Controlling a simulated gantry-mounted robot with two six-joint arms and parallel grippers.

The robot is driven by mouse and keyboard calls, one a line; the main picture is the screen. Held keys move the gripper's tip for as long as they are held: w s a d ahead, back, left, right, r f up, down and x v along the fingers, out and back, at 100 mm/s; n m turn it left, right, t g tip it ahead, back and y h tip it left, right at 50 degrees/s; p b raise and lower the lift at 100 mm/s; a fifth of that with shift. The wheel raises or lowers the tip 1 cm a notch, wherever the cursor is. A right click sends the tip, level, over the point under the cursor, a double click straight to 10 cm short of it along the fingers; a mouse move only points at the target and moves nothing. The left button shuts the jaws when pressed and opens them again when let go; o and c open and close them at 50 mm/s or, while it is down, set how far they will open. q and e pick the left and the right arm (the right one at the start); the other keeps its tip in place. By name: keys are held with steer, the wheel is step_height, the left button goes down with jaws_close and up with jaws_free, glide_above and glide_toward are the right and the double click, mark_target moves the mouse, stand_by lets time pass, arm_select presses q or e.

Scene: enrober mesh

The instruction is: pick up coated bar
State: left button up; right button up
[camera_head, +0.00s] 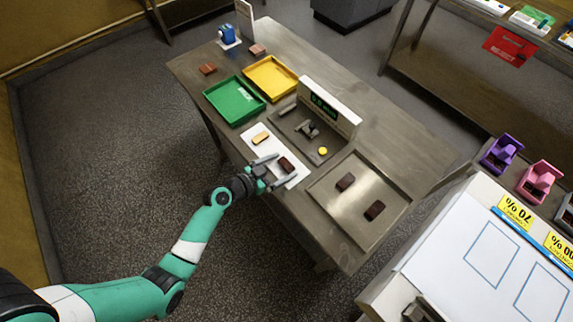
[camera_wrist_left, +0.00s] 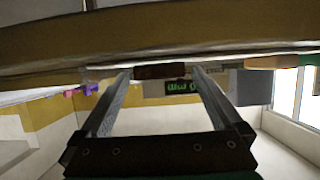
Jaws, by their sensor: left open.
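A dark brown coated bar (camera_head: 287,164) lies on the white board (camera_head: 264,136) near the table's front edge. My left gripper (camera_head: 284,168) is open, with its fingers reaching to either side of this bar. In the left wrist view a dark brown bar (camera_wrist_left: 160,71) shows between the open fingertips (camera_wrist_left: 162,76); I cannot tell whether they touch it. A tan bar (camera_head: 261,137) lies on the same board. Two more dark bars (camera_head: 346,181) (camera_head: 375,209) rest apart on the metal tray (camera_head: 335,213). I do not make out my right gripper.
A grey machine with a green display (camera_head: 327,107) stands behind the board. A green tray (camera_head: 228,112) and a yellow tray (camera_head: 264,87) lie to the left. Reddish-brown pieces (camera_head: 208,69) sit farther back. A white counter (camera_head: 461,258) stands at right.

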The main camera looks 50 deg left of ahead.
arm_select(q)
steer(key=shift+w, duration=0.1)
steer(key=shift+c, duration=0.3)
steer(key=c, duration=0.8)
steer(key=shift+r, duration=0.4)
steer(key=r+p, duration=0.2)
steer(key=r, duration=0.1)
steer(key=shift+d+r, duration=0.2)
steer(key=s+d+r+p, duration=0.2)
steer(key=d+r, duration=0.1)
steer(key=s+d+r+p, duration=0.2)
steer(key=s+d+r, duration=0.1)
steer(key=d, duration=0.1)
steer(key=s+d+r+p, duration=0.2)
steer(key=s+d+r, duration=0.1)
steer(key=d, duration=0.1)
steer(key=shift+d, duration=0.1)
